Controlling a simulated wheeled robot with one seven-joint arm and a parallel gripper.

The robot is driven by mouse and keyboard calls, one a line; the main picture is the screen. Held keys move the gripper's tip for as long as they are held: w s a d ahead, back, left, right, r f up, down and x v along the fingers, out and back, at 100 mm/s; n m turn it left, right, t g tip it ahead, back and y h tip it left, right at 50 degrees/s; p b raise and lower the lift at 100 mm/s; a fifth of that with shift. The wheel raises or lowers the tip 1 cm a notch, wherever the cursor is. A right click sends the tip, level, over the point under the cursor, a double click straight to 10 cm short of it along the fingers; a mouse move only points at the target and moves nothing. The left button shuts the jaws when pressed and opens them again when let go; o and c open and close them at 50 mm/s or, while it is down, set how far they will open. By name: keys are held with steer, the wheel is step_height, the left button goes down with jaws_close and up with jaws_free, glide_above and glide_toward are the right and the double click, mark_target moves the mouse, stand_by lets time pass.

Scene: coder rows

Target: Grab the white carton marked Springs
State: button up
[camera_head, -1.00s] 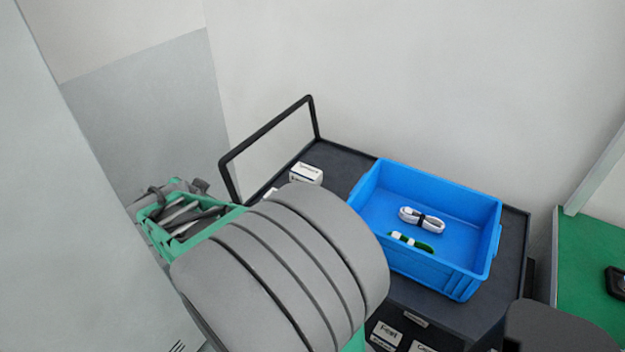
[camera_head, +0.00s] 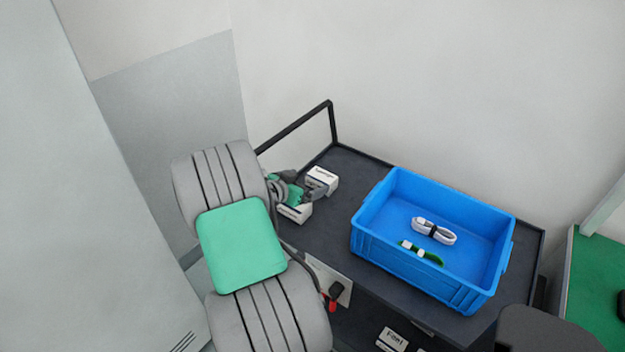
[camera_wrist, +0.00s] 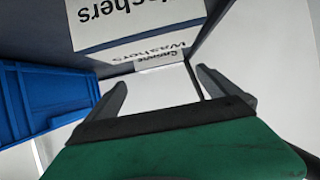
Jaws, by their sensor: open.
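The white carton marked Springs (camera_head: 322,180) stands on the dark cart top beside the upright black frame. A second white carton (camera_head: 295,212) stands just in front of it, partly behind my gripper (camera_head: 300,191). In the wrist view, a large white carton face reading Washers (camera_wrist: 140,22) fills the top. The Springs lettering (camera_wrist: 156,59) shows small below it, beyond my fingertips (camera_wrist: 162,80). My gripper is open and empty, close to both cartons. Whether a finger touches either carton cannot be told.
A blue bin (camera_head: 370,240) holding a white cable coil (camera_head: 434,231) and a green item (camera_head: 422,254) sits to the right on the cart. A black rail frame (camera_head: 331,120) rises at the cart's left end. Bare cart top lies between cartons and bin.

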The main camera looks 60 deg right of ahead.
mark_target(319, 177)
steer(key=p+x, duration=0.1)
steer(key=x, duration=0.6)
steer(key=shift+s+d+f, duration=0.1)
steer(key=shift+d+f, duration=0.1)
steer(key=shift+d, duration=0.15)
steer(key=shift+r, duration=0.1)
steer(key=c, duration=1.5)
